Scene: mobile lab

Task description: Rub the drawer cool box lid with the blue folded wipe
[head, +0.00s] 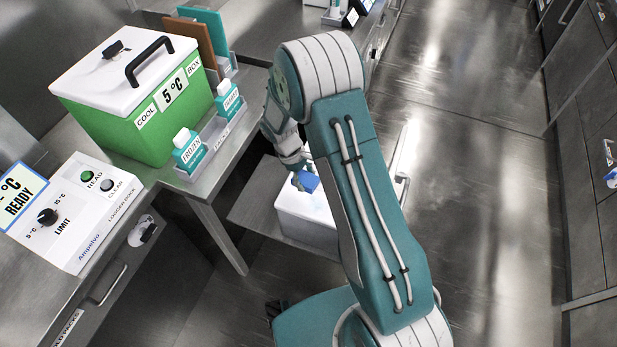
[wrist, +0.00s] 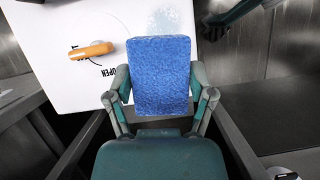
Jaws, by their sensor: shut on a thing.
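My gripper (head: 300,172) is shut on the blue folded wipe (head: 308,182), which fills the space between the fingers in the wrist view (wrist: 160,75). The drawer cool box (head: 305,222) is white and sits low, partly hidden behind my arm. Its white lid (wrist: 45,40) lies beyond the wipe in the wrist view, with an orange latch (wrist: 92,50) beside the word OPEN. A pale, speckled bluish patch (wrist: 172,20) shows on the lid just past the wipe's far edge. The wipe is over the lid; I cannot tell whether it touches.
A green cool box (head: 135,120) with a white lid and black handle stands on the bench at left. A logger dock (head: 75,215) is nearer. Open floor (head: 480,170) lies to the right.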

